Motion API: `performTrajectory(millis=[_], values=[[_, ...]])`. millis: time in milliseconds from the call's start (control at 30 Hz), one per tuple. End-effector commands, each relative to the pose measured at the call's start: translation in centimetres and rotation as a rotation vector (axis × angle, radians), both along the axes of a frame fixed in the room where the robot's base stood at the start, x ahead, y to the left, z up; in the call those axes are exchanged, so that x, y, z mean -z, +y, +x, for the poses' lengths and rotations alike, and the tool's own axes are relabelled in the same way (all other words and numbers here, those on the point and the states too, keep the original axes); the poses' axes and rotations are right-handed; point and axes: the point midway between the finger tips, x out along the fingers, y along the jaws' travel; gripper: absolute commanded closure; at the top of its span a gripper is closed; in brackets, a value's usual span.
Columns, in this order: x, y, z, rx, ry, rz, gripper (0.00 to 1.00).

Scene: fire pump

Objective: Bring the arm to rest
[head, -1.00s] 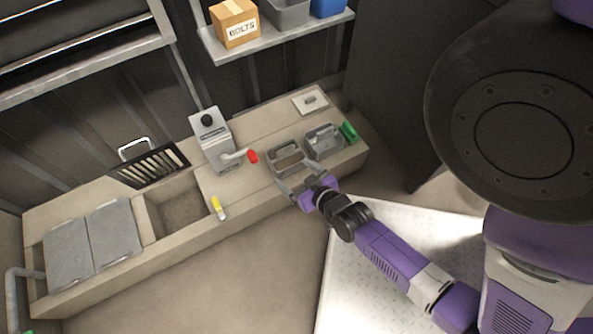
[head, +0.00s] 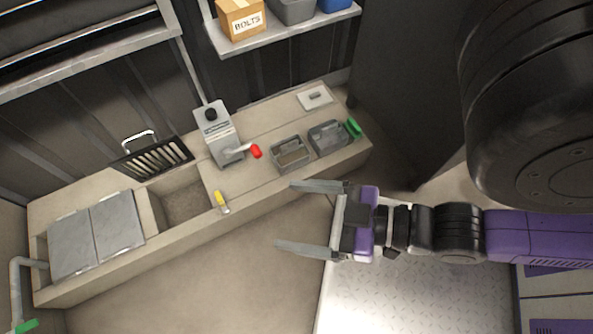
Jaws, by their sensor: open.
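My gripper (head: 298,217) is open and empty, with its two long grey fingers spread wide and pointing left. It hangs in front of the bench (head: 250,205), over the floor beside the light tread plate. My purple and black arm runs from it to the right edge of the head view. Nothing is between the fingers, and they look apart from the bench things.
The bench holds a grey box with a red-tipped lever (head: 220,137), two grey bins (head: 291,153), a green item (head: 354,128), a yellow-handled tool (head: 221,201) and a black grate (head: 152,158). A shelf (head: 270,38) carries a bolts box (head: 241,18). Floor in front is clear.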

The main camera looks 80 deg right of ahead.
Motion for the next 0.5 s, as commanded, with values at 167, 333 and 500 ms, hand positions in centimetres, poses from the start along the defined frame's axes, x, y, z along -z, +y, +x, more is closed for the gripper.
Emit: performTrajectory(millis=[167, 333, 500], values=[[-1.0, 0.0, 0.0, 0.001, 0.000, 0.000, 0.13], [-4.1, 0.0, 0.0, 0.001, 0.000, 0.000, 0.13], [-8.9, 0.0, 0.0, 0.002, 0.001, -0.001, 0.13]])
